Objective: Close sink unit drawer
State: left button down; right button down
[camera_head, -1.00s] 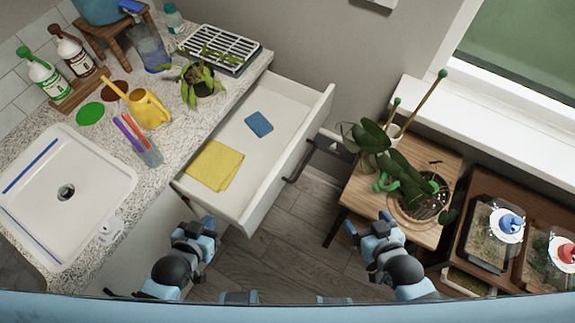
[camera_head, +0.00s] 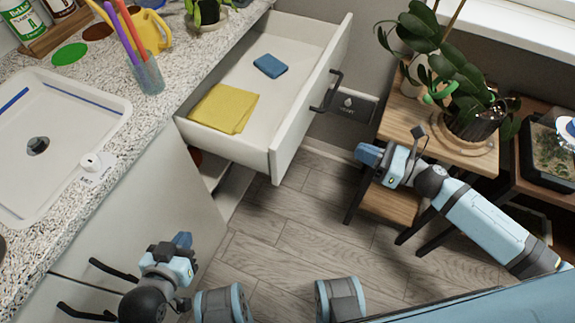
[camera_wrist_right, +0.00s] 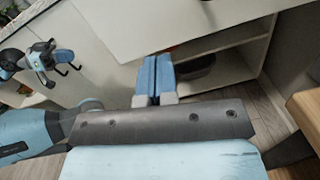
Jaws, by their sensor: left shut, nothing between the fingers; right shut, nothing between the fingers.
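The sink unit drawer (camera_head: 285,152) is white and stands pulled far out from the counter, with a dark bar handle (camera_head: 326,92) on its front. A yellow cloth (camera_head: 224,108) and a blue sponge (camera_head: 270,66) lie inside it. My right gripper (camera_head: 366,154) is shut and empty, in front of the drawer front and to its right, apart from it. In the right wrist view its fingers (camera_wrist_right: 157,78) are together, with the white cabinet behind. My left gripper (camera_head: 182,241) is shut and empty, low in front of the cabinet doors, near their dark handles (camera_head: 112,270).
A wooden plant stand (camera_head: 405,125) with a potted plant (camera_head: 470,115) stands close behind my right gripper. The counter (camera_head: 150,110) holds a white sink (camera_head: 70,105), a cup of pens (camera_head: 148,75) and a yellow watering can (camera_head: 150,32). The floor (camera_head: 300,215) below the drawer is clear.

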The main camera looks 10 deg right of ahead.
jog(key=f+n+g, duration=0.1)
jog(key=n, duration=0.2)
pick_arm(q)
jog(key=shift+s+a+f, duration=0.25)
jog(key=shift+a+f, duration=0.05)
jog(key=shift+f, duration=0.15)
pick_arm(e)
send_near(298, 134)
jog(key=shift+y, duration=0.3)
jog(key=x, duration=0.7)
jog(key=shift+w+a+f, duration=0.2)
jog(key=shift+a, duration=0.05)
